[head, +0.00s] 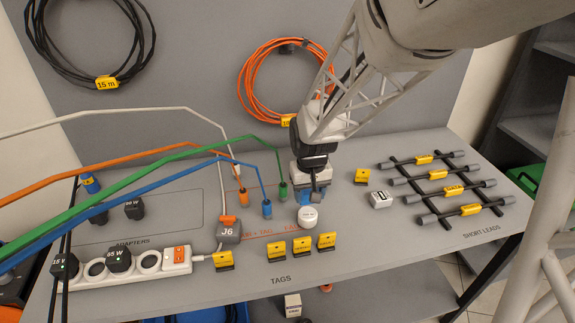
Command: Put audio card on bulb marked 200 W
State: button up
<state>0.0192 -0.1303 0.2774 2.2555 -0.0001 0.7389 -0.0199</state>
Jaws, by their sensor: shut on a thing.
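My gripper (316,190) points down near the middle of the table. It is shut on a small dark grey piece, mostly hidden by the fingers; I cannot tell whether this is the audio card. A round white bulb (307,216) with small dark print stands just below and in front of the fingertips. Its print is too small to read for sure. Yellow cards on dark bases stand at the front: one at the left (223,259) and three in a row (277,251) (303,245) (327,241). Another yellow card (362,176) stands to the right. Their words are unreadable.
A grey J6 box (228,232) and a white power strip (182,260) with adapters lie left. Coloured cables with plugs (267,207) rise beside the gripper. A white block (380,200) and a rack of short leads (445,186) are right. The front right table is clear.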

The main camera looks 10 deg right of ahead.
jog(key=shift+f, duration=1.75)
jog(key=shift+f, duration=0.15)
jog(key=o, duration=0.9)
notch_tip(320, 180, up, 12)
jog(key=shift+r, duration=0.2)
